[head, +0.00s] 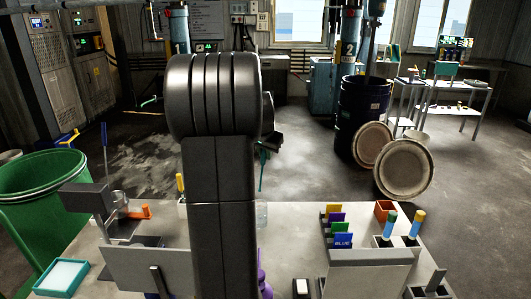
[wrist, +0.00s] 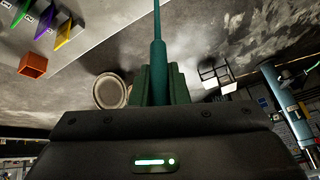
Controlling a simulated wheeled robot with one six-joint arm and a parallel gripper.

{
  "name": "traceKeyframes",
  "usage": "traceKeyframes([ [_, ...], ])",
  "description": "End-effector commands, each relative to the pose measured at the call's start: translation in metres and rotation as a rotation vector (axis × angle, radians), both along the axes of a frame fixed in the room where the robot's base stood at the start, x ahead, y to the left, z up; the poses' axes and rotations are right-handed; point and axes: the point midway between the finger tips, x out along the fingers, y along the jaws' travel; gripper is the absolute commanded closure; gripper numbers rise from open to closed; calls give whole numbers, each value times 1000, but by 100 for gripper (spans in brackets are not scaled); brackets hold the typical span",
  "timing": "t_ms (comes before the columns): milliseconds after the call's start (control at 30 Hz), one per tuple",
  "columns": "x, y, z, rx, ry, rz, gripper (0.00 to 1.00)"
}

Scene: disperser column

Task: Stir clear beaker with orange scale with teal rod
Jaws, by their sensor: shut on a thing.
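My gripper (head: 268,150) is mostly hidden behind my arm in the head view, above the bench's far edge. In the wrist view its fingers (wrist: 155,85) are shut on the teal rod (wrist: 158,55). The rod also shows in the head view (head: 262,172), hanging down roughly upright. A clear vessel (head: 262,213) stands on the bench, partly hidden by my arm; its scale colour cannot be told. Another clear glass vessel (head: 120,199) sits at the left by a grey stand, with an orange part (head: 138,212) beside it. The rod appears apart from both vessels.
The grey stand (head: 88,199) is at the left of the bench (head: 285,240), near a white-filled teal tray (head: 62,277). Coloured cards in a rack (head: 340,228), an orange box (head: 385,210) and blue-and-yellow-handled tools (head: 415,224) stand at the right. A green barrel (head: 45,205) is beyond the left edge.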

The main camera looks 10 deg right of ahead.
Motion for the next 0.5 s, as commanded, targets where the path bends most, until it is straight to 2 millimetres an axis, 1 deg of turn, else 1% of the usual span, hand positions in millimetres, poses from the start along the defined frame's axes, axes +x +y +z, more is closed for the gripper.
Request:
traceKeyframes([
  [33,-1,-1,-5,0,0,0,100],
  [500,-15,-5,-38,0,0,0,100],
])
